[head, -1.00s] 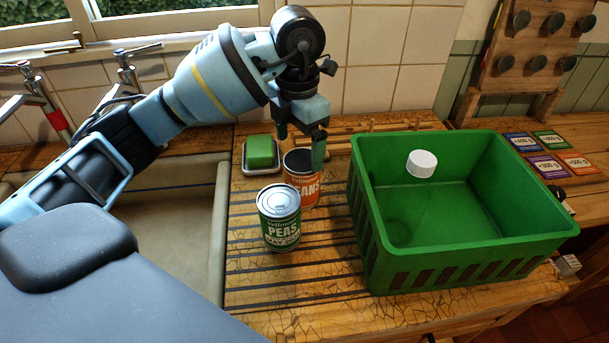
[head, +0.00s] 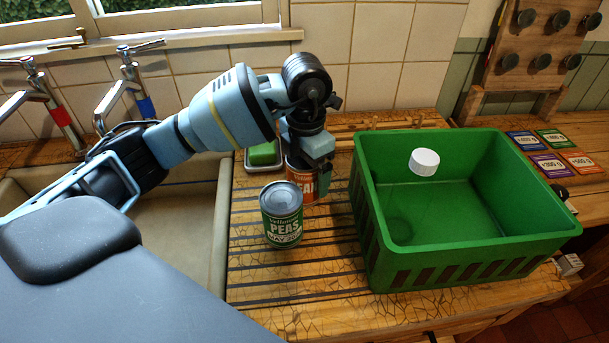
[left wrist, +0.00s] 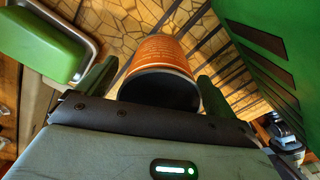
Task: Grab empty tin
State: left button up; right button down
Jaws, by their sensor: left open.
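An orange beans tin (head: 299,186) stands upright on the wooden drainboard, behind the peas tin. In the left wrist view the orange tin (left wrist: 163,55) shows a dark, open-looking top; I cannot see its bottom inside. My left gripper (head: 313,178) is lowered over this tin from above and hides much of it in the head view. In the left wrist view its green fingers (left wrist: 155,88) are open, one on each side of the tin. A green peas tin (head: 282,218) with a metal lid stands upright in front. My right gripper is not in view.
A green crate (head: 470,250) stands close to the right, with a white round-topped object (head: 424,162) inside. A green block in a metal dish (head: 262,155) sits behind the tins. The sink (head: 190,220) is at left. Coloured cards (head: 552,152) lie far right.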

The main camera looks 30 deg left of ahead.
pick_arm(q)
jog(key=c, duration=1.1)
jog(key=shift+o, duration=0.2)
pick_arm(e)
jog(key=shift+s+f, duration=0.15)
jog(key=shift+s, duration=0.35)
pick_arm(q)
jog(key=shift+r, duration=0.2)
notch_tip(320, 180, up, 10)
jog(key=shift+f+p, duration=0.15)
jog(key=shift+p, duration=0.2)
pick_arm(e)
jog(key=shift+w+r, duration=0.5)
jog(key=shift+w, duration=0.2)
